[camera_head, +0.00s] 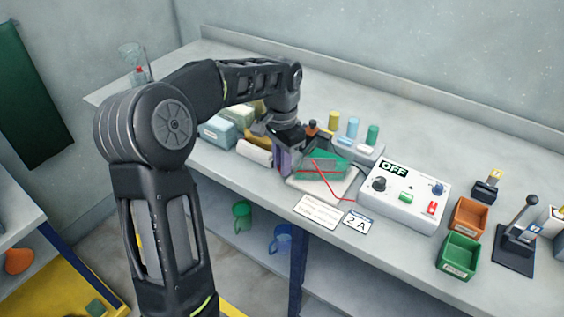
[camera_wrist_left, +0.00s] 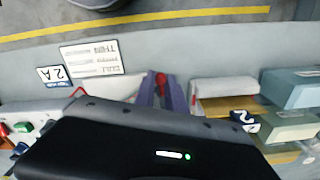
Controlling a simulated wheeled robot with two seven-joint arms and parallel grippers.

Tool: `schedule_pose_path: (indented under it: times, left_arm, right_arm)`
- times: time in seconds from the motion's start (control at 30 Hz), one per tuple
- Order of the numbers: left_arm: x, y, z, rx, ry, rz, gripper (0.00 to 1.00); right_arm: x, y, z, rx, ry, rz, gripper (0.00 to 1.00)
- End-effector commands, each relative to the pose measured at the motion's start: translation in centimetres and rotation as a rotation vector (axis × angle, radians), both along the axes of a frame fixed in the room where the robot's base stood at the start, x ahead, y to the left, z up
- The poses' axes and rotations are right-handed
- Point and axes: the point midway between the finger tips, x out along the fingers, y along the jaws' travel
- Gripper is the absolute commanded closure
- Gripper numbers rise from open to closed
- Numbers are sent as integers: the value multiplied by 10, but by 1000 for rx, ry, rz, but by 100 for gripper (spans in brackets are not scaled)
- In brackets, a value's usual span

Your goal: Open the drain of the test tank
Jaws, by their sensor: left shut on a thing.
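The test tank (camera_head: 330,167) is a green box on a pale tray (camera_head: 341,190) near the bench's front edge, with thin red leads across it. My left gripper (camera_head: 284,165), with purple fingers, is at the tank's left side. In the left wrist view the left gripper's fingers (camera_wrist_left: 162,92) are closed around a small red part (camera_wrist_left: 160,80), which looks like the drain handle. The arm and fingers hide most of the drain, so I cannot tell how far it is turned. My right gripper is not in view.
A white control box (camera_head: 402,194) reading OFF stands right of the tank. Green (camera_head: 458,255) and orange (camera_head: 468,216) bins lie farther right. Coloured bottles (camera_head: 352,127) stand behind, and boxes (camera_head: 217,131) are at the left. A placard (camera_head: 318,212) lies in front.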

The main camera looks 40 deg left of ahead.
Motion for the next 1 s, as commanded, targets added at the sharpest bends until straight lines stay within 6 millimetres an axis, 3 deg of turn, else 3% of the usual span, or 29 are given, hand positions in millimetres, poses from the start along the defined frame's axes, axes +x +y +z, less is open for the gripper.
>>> schedule_pose_path:
  times: [0.47, 1.0]
  left_arm:
    - [1, 5, 2, 1, -1, -141, 100]
    - [6, 21, 3, 0, -2, -609, 100]
  right_arm:
    - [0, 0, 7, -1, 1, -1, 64]
    - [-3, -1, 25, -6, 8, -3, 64]
